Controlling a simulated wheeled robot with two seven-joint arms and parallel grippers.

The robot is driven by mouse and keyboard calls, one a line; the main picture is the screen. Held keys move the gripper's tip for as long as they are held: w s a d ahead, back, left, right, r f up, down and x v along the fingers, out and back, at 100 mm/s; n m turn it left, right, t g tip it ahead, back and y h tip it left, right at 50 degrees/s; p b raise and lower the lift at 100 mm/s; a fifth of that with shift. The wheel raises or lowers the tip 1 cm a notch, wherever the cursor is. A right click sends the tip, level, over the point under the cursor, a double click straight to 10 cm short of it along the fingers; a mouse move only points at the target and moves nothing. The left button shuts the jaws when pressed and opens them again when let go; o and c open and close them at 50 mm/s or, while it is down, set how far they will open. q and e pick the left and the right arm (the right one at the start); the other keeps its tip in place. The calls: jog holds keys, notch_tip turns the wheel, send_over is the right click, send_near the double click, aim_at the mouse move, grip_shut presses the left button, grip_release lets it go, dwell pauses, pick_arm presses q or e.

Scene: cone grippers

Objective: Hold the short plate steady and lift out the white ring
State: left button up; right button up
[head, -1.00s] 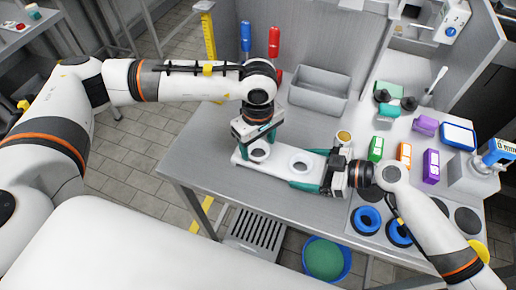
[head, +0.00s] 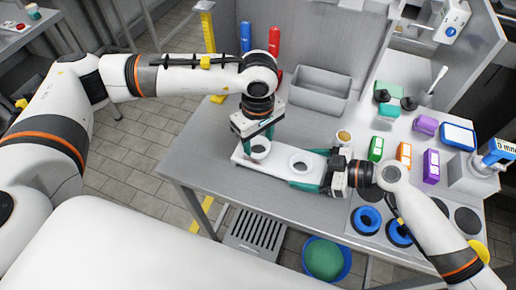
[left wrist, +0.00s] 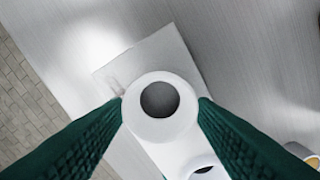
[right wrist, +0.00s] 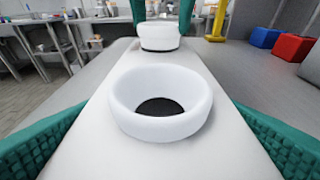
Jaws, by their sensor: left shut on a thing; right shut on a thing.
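The short plate (head: 278,164) is a flat white board lying on the grey table. One white ring (head: 259,150) is between the green fingers of my left gripper (head: 257,141), at the plate's left end. The left wrist view shows this ring (left wrist: 160,82) between both fingertips. In the right wrist view it (right wrist: 159,38) appears slightly above the plate's far end. A second white ring (head: 301,163) sits on the plate, also seen in the right wrist view (right wrist: 160,78). My right gripper (head: 312,169) is shut on the plate's right end, one finger along each side.
A grey bin (head: 318,92) stands behind the plate. Green (head: 376,149), orange (head: 404,154) and purple (head: 431,166) boxes stand at the right. Blue rings (head: 368,219) lie near the right arm. The table's front edge runs close to the plate.

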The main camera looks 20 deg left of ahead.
pick_arm(q)
jog(key=shift+r, duration=1.65)
pick_arm(e)
jog(key=o, duration=1.1)
jog(key=shift+d, duration=0.1)
jog(key=v, duration=1.2)
